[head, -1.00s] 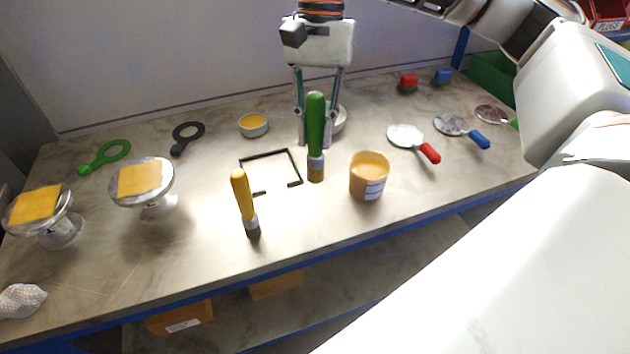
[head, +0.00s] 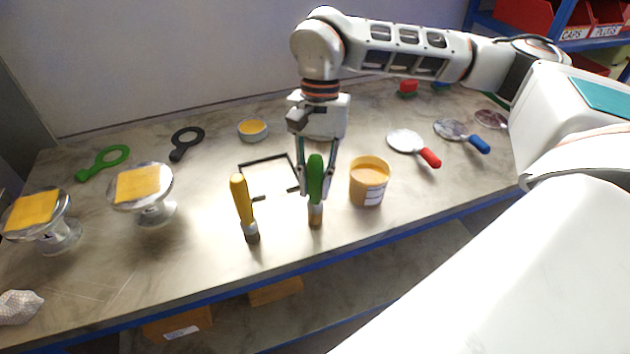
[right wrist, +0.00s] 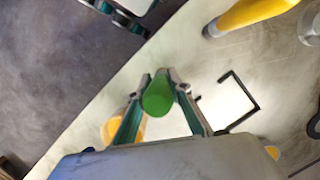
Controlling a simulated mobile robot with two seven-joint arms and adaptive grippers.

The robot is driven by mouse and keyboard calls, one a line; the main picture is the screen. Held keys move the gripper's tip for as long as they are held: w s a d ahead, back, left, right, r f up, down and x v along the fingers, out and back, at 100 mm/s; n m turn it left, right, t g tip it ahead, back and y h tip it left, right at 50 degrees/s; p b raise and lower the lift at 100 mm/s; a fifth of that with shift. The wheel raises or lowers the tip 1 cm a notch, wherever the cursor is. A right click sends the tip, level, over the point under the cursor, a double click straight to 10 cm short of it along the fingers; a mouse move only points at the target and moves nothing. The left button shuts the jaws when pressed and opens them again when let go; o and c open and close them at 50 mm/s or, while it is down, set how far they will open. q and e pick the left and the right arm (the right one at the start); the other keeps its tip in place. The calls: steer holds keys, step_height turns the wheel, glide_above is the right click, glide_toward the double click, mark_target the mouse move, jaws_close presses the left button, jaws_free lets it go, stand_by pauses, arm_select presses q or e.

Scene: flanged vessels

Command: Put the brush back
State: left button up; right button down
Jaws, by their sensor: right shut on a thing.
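My right gripper (head: 316,184) is shut on the green-handled brush (head: 315,172), which it holds upright with the bristles down. The brush stands in front of the black outline frame (head: 268,161) on the bench; I cannot tell whether its tip touches the bench. In the right wrist view the round green handle end (right wrist: 158,96) sits between my right fingertips. A yellow-handled brush (head: 242,204) stands upright to the left. A tub of orange paste (head: 368,182) stands just right of the green brush.
Two flanged vessels with yellow pads (head: 141,184) (head: 37,209) stand at the left. A small bowl (head: 252,129), a black ring tool (head: 185,142) and a green one (head: 102,163) lie behind. Round mirrors with red (head: 429,157) and blue handles (head: 479,143) lie right. The front edge is close.

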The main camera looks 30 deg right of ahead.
steer(key=c, duration=1.8)
jaws_free()
steer(key=shift+f, duration=0.1)
steer(key=shift+c, duration=0.2)
steer(key=v, duration=1.2)
steer(key=shift+r+p, duration=0.2)
steer(key=shift+p, duration=0.15)
steer(key=shift+s+f, duration=0.1)
steer(key=shift+s, duration=0.05)
